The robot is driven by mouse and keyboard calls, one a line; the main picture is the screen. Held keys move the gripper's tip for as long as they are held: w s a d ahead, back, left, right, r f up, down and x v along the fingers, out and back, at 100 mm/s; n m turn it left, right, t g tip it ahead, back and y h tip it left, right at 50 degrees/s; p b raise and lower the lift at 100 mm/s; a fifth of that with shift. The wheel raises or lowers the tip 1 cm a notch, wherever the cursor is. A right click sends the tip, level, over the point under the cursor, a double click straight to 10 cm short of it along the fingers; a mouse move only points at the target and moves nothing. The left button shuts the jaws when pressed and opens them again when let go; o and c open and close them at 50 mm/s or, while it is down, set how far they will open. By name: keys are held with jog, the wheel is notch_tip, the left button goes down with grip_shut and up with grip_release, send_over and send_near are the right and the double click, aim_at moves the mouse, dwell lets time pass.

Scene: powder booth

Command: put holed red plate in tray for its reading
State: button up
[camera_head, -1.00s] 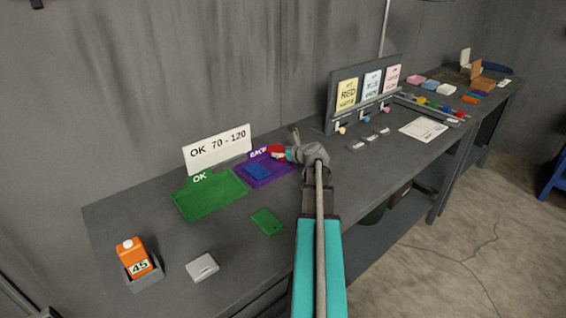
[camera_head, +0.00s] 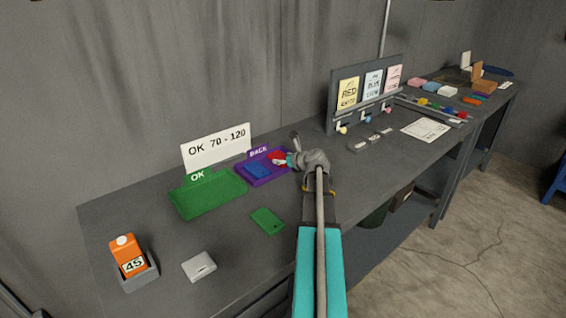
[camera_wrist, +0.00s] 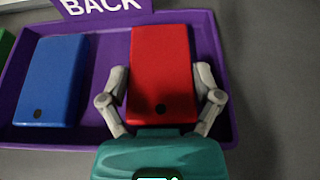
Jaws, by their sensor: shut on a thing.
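The red plate (camera_wrist: 160,60) has one dark hole near its end closest to my gripper. My gripper (camera_head: 284,160) is shut on it, one finger at each long side, as the wrist view (camera_wrist: 163,76) shows. The red plate lies flat within the purple tray (camera_wrist: 108,60) labelled BACK, to the right of a blue plate (camera_wrist: 50,78) with a hole. I cannot tell whether it bears on the tray floor. A green tray (camera_head: 207,197) labelled OK is to the left, with no plate visible in it.
A sign (camera_head: 217,146) reads OK 70 - 120. An orange gauge (camera_head: 129,256) showing 45 stands in a grey holder at front left. A green plate (camera_head: 267,220) and a light grey block (camera_head: 199,266) lie on the bench. A card rack (camera_head: 366,95) stands right of my arm.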

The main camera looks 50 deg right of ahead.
jog(key=shift+f, duration=0.2)
jog(key=o, duration=1.1)
jog(key=shift+c, duration=0.2)
jog(key=shift+r, duration=0.1)
jog(key=shift+r, duration=0.1)
jog(key=shift+s+r, duration=0.1)
jog(key=shift+s, duration=0.05)
jog(key=p+v, duration=0.4)
jog(key=v, duration=0.7)
jog(key=shift+s+a+r+p, duration=0.1)
jog(key=shift+s+p, duration=0.2)
jog(key=shift+s, duration=0.05)
